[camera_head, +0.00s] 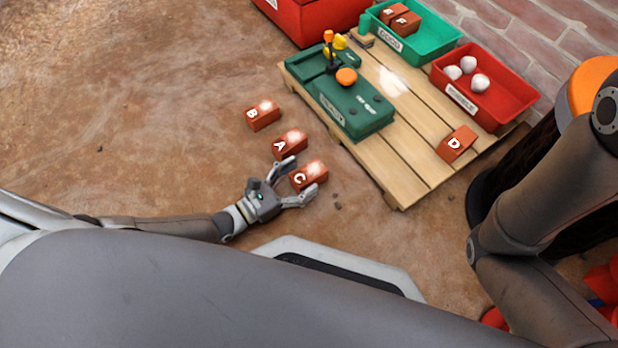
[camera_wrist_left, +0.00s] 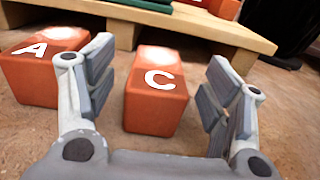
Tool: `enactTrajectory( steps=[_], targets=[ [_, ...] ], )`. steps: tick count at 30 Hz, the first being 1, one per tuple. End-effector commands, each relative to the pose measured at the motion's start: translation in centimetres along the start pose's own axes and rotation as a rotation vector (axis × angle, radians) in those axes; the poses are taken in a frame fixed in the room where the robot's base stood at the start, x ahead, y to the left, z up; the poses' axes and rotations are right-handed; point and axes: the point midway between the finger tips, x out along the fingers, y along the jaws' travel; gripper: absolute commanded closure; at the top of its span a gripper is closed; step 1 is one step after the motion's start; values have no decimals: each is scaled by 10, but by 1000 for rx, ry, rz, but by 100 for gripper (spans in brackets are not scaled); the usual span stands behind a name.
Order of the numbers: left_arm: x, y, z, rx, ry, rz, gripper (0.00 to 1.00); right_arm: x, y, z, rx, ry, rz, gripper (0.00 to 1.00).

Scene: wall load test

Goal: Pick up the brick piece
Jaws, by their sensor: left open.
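My left gripper (camera_head: 291,181) is open, low over the ground, with its fingers toward brick C (camera_head: 309,175). In the left wrist view brick C (camera_wrist_left: 156,92) stands between the two open fingers (camera_wrist_left: 160,98), nearer the left one, and no contact shows. Brick A (camera_head: 290,143) lies just beyond; in the left wrist view brick A (camera_wrist_left: 40,75) is outside the left finger. Brick B (camera_head: 263,116) lies farther back left. Brick D (camera_head: 456,144) lies on the wooden pallet (camera_head: 405,165). My right gripper is not in view.
A green testing device (camera_head: 350,105) stands on the pallet. A green bin (camera_head: 425,42) holds bricks, and a red bin (camera_head: 510,95) holds white lumps of rubble. Another red box (camera_head: 310,20) stands at the back. The dirt ground at left is clear.

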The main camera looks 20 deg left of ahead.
Motion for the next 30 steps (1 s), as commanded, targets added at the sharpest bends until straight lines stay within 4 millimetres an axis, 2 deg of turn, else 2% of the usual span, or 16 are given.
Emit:
enactTrajectory(
  steps=[3,6,14,17,30],
  targets=[
    [20,0,-3,0,-2,0,26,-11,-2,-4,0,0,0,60],
    [29,0,-2,0,0,0,26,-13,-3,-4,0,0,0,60],
    [32,0,0,1,1,0,26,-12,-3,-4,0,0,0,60],
    [31,0,0,1,1,0,36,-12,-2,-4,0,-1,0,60],
    [31,0,0,1,2,0,92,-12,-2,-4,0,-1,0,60]
  ],
)
